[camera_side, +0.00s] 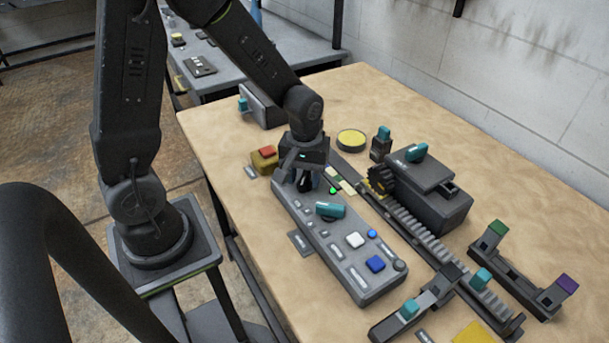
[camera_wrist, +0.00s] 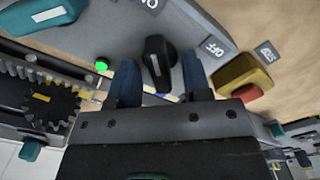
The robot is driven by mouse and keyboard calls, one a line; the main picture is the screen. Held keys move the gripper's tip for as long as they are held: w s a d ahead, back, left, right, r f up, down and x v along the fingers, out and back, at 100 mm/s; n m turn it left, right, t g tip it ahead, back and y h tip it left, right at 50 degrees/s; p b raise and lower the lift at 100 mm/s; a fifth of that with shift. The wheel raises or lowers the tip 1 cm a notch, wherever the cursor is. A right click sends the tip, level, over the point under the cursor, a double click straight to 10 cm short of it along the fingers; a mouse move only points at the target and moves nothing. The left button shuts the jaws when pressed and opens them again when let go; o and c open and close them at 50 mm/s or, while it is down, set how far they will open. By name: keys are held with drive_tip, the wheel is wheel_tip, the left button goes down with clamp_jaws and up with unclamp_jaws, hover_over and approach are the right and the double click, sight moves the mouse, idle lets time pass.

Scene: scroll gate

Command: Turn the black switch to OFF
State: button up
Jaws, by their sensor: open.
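The black switch (camera_wrist: 158,62) is a dark rotary knob on the grey control panel (camera_side: 350,275). In the wrist view it lies between the two blue fingertips of my gripper (camera_wrist: 160,85), which are apart, with a gap visible on each side of the knob. An "OFF" label (camera_wrist: 213,47) is printed on the panel to the knob's right in the wrist view. In the side view my gripper (camera_side: 304,182) points down over the panel's far end and partly hides the black switch (camera_side: 304,184). A green light (camera_wrist: 101,65) glows beside the knob.
The panel also carries a teal knob (camera_side: 330,210), a white button (camera_side: 355,240) and a blue button (camera_side: 375,264). A yellow box with a red button (camera_side: 265,158) stands close to my gripper. A gear and rack (camera_side: 415,228) lie right of the panel. Bare table lies at the front left.

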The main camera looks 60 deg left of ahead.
drive_tip(key=shift+f, duration=0.2)
clamp_jaws()
idle(0.3)
